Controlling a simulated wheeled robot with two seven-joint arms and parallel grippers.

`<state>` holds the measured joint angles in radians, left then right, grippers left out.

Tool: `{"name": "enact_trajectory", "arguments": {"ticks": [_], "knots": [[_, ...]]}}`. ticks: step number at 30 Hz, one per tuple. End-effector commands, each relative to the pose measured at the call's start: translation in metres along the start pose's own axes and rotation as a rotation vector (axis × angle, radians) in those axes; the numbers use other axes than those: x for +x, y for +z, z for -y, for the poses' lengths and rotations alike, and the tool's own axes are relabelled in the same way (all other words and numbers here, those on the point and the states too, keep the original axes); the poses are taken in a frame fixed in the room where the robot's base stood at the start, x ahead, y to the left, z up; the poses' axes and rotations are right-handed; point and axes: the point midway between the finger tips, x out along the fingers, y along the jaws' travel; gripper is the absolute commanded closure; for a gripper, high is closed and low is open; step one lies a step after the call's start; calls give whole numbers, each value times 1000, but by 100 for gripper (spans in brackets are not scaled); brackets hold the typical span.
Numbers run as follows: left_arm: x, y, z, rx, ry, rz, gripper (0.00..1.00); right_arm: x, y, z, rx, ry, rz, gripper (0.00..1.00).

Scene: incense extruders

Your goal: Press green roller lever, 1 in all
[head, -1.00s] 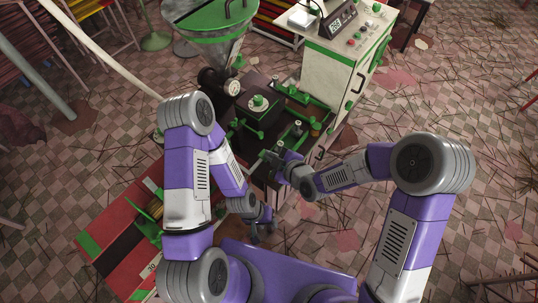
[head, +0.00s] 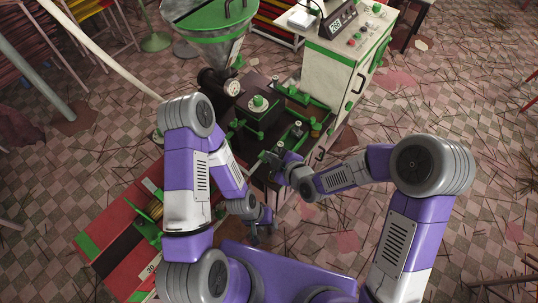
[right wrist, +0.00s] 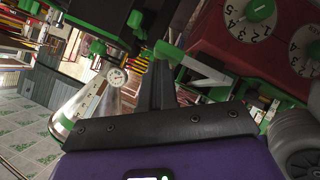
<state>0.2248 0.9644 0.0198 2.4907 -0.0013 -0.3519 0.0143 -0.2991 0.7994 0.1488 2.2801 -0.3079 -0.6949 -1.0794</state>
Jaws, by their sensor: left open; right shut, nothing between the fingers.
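The machine bench (head: 262,122) at the centre of the head view carries several green levers and bars. I cannot tell for sure which of them is the roller lever. My right gripper (head: 268,157) is shut and empty at the front edge of this bench, close to the green parts. In the right wrist view its dark fingers (right wrist: 161,84) are together, with a green bracket-like part (right wrist: 188,68) just right of them; contact cannot be told. My left gripper (head: 262,230) is open and empty, low in front of the bench and apart from it.
A white cabinet with green trim (head: 340,75) stands behind right of the bench. A hopper with a green rim (head: 212,22) and a gauge (head: 232,88) stand behind it. A red table (head: 118,240) lies at left. Open floor (head: 450,100) spreads at right.

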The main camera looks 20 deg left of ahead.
Motion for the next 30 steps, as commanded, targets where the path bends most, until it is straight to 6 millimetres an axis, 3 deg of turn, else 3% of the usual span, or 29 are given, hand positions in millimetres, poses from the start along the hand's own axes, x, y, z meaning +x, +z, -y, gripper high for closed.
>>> {"name": "enact_trajectory", "arguments": {"ticks": [18,30], "knots": [[-8,0,-3,0,0,0,57,-20,-15,-15,0,-2,1,100],[-9,0,-3,0,0,0,57,-22,-17,-16,0,-1,0,100]]}}
